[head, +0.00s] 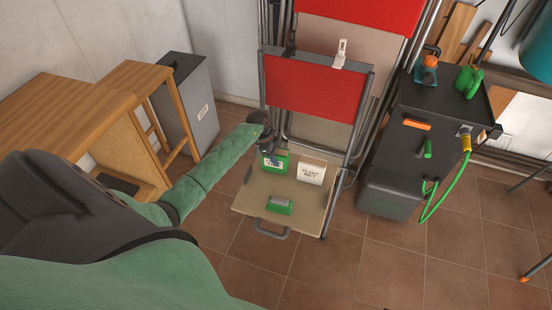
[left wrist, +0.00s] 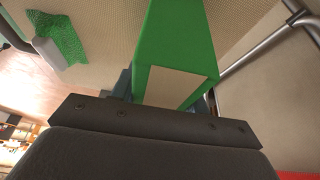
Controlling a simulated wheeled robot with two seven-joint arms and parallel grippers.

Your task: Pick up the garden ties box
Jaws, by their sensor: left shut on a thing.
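A green box (head: 279,164) with a pale label stands at the back left of a small beige tray table; I take it for the garden ties box, but cannot read its label. My left gripper (head: 270,156) reaches it from above and is shut on it. In the left wrist view the green box (left wrist: 176,40) with its blank beige patch sits between the fingers, which are mostly hidden behind the dark gripper body. I cannot tell whether the box touches the tray. My right gripper is in neither view.
A white lettered packet (head: 311,171) stands just right of the box. A green item with a grey top (head: 279,206) lies nearer the front of the tray (head: 301,222). Red folding chair-like panels (head: 312,88) rise behind. A dark cart (head: 418,140) stands right, a wooden table (head: 68,105) left.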

